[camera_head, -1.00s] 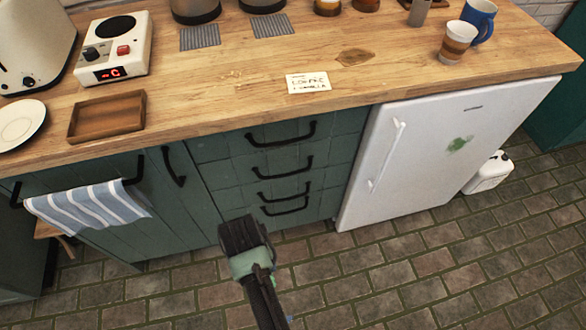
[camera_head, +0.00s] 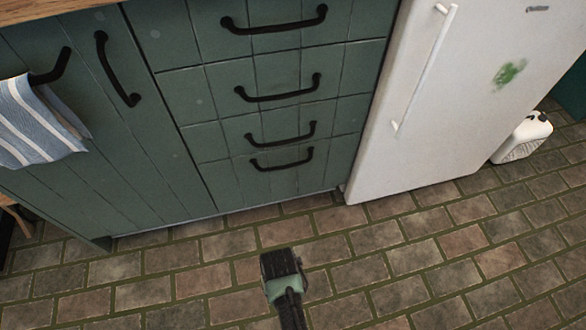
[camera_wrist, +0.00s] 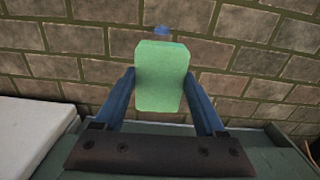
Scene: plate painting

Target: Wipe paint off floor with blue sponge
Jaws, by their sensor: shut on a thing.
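My gripper (camera_wrist: 160,74) is shut on a sponge (camera_wrist: 161,90) that looks green, not blue, in the wrist view. The sponge is upright between the two blue fingers, with its broad face towards the camera. A small blue patch (camera_wrist: 161,31), which looks like paint, is on the brick floor (camera_wrist: 250,55) just past the sponge's far end. I cannot tell whether the sponge touches the floor. In the head view my gripper (camera_head: 281,264) is above the floor in front of the drawers; its fingers, the sponge and the blue patch are hidden there.
Green cabinets with black-handled drawers (camera_head: 275,120) stand behind my gripper. A striped towel (camera_head: 38,125) hangs left. The front floor is clear.

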